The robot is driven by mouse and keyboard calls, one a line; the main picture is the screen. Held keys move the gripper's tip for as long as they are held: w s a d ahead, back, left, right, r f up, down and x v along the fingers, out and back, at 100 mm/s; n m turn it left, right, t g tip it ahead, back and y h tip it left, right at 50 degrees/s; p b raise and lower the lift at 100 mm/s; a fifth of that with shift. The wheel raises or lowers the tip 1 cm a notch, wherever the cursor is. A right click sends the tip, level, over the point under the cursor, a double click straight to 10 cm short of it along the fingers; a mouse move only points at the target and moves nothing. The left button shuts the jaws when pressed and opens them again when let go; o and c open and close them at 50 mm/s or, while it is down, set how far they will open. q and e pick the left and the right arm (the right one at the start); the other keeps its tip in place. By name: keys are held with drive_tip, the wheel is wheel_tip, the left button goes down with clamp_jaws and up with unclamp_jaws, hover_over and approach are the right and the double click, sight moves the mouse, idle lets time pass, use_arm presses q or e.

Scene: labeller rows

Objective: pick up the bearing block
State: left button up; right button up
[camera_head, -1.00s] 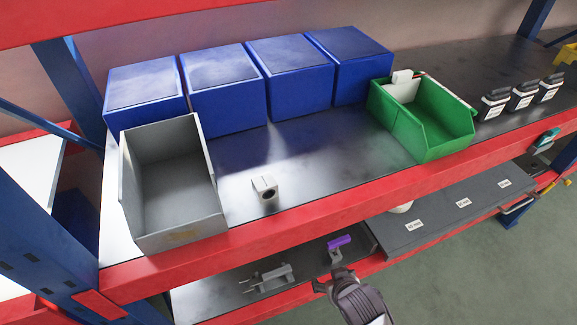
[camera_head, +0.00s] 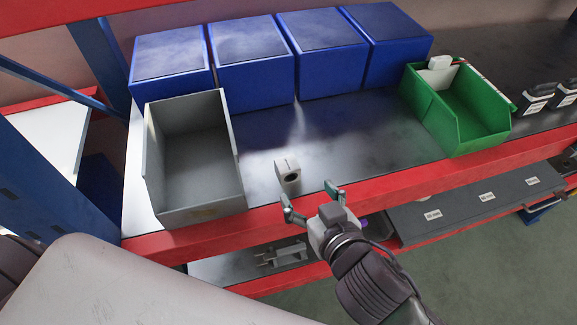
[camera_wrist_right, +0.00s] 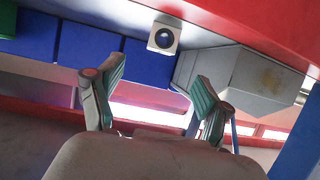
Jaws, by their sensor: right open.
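The bearing block (camera_head: 288,175) is a small light-grey block with a dark round bore. It stands on the dark shelf, between the grey bin and the green bin, near the red front edge. It also shows in the right wrist view (camera_wrist_right: 164,38), at the top middle, with its bore facing the camera. My right gripper (camera_head: 309,200) is open and empty at the red front edge, just in front of the block and apart from it. Its two fingers (camera_wrist_right: 157,97) show spread in the right wrist view, below the block. My left gripper is not in view.
An empty grey bin (camera_head: 238,178) stands left of the block. A green bin (camera_head: 470,146) stands to the right. Several blue bins (camera_head: 255,85) line the back. The red shelf edge (camera_head: 400,190) runs along the front. The shelf between the bins is mostly clear.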

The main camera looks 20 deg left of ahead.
sight(288, 165)
drive_tip(key=p+x, duration=0.1)
drive_tip(key=x, duration=0.5)
drive_tip(key=shift+w+a+f, duration=0.1)
drive_tip(key=shift+w+a, duration=0.1)
drive_tip(key=shift+w, duration=0.05)
drive_tip(key=shift+w+a, duration=0.2)
drive_tip(key=p+x, duration=0.2)
drive_tip(key=x, duration=0.2)
drive_tip(key=shift+w+a, duration=0.1)
drive_tip(key=shift+a, duration=0.05)
drive_tip(key=shift+w+a+f, duration=0.1)
drive_tip(key=shift+w+a, duration=0.05)
drive_tip(key=shift+a, duration=0.05)
drive_tip(key=shift+d, duration=0.1)
drive_tip(key=c, duration=1.2)
drive_tip(key=shift+c, duration=0.7)
